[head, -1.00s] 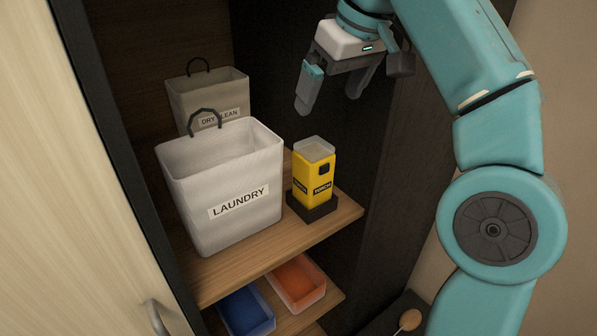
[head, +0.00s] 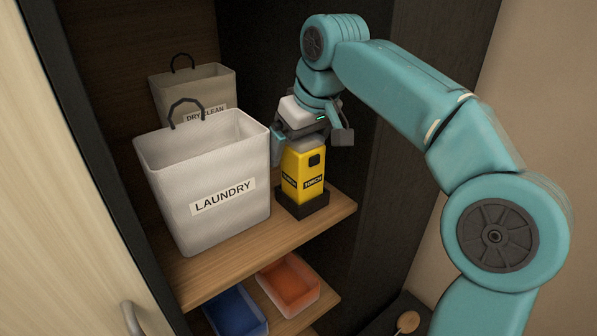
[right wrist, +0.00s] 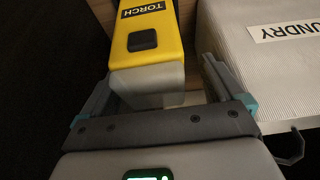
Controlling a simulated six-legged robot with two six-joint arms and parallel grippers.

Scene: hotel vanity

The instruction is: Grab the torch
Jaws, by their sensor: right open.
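The yellow torch (head: 302,178) stands upright in a black holder (head: 302,206) on the wooden shelf, with a black TORCH label and a dark button. My right gripper (head: 293,147) is directly above it, pointing down, at the height of its pale top. In the right wrist view the torch (right wrist: 154,40) lies between the two spread fingers of my right gripper (right wrist: 150,85), its translucent end close to the palm. The fingers are open, with a gap visible on the right side. One finger is partly hidden in the head view. My left gripper is not in view.
The white LAUNDRY basket (head: 215,215) stands close to the left of the torch, with the DRY CLEAN basket (head: 190,93) behind it. A dark cabinet wall (head: 357,130) is on the right. Blue (head: 237,312) and orange (head: 290,283) trays sit below.

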